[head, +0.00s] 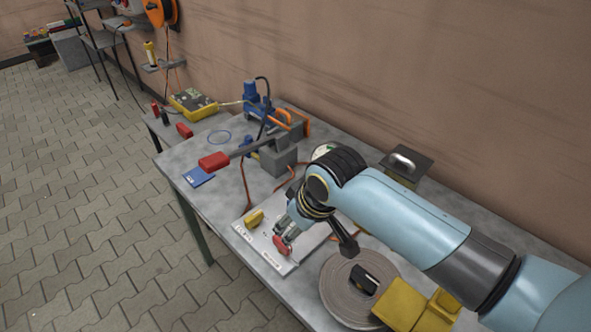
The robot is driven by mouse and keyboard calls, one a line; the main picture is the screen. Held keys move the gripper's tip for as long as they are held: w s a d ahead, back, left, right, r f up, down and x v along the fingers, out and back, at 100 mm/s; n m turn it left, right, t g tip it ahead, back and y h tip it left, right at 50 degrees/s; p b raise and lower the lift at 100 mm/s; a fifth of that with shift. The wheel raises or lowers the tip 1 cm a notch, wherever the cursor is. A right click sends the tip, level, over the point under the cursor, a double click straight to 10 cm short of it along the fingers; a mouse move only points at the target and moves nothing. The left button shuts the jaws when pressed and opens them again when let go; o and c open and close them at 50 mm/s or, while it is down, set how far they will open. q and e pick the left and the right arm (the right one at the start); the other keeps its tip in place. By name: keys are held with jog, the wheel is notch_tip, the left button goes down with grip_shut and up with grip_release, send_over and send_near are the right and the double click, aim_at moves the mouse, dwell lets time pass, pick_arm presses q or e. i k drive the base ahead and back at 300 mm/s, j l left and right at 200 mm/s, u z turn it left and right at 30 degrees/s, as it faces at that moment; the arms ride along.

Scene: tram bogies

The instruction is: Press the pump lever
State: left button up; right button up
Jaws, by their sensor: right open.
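The pump lever (240,151) is a grey bar with a red grip (214,161) at its left end. It reaches out over the table from a grey pump block (279,158) and looks nearly level. My right gripper (284,238) is open and points down over a pale labelled board (270,259), in front of the pump. A red piece (281,244) is at its fingertips; I cannot tell whether they touch it. The gripper is well apart from the lever. My left gripper is out of view.
A yellow piece (254,218) sits on the board. A grey disc (346,290) and yellow blocks (404,305) are at the front right. A blue pad (198,177) lies below the red grip. A blue device (256,99) and a dark box with a handle (405,165) stand near the wall.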

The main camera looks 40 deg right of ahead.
aim_at(217, 161)
jog(key=k+j, duration=0.85)
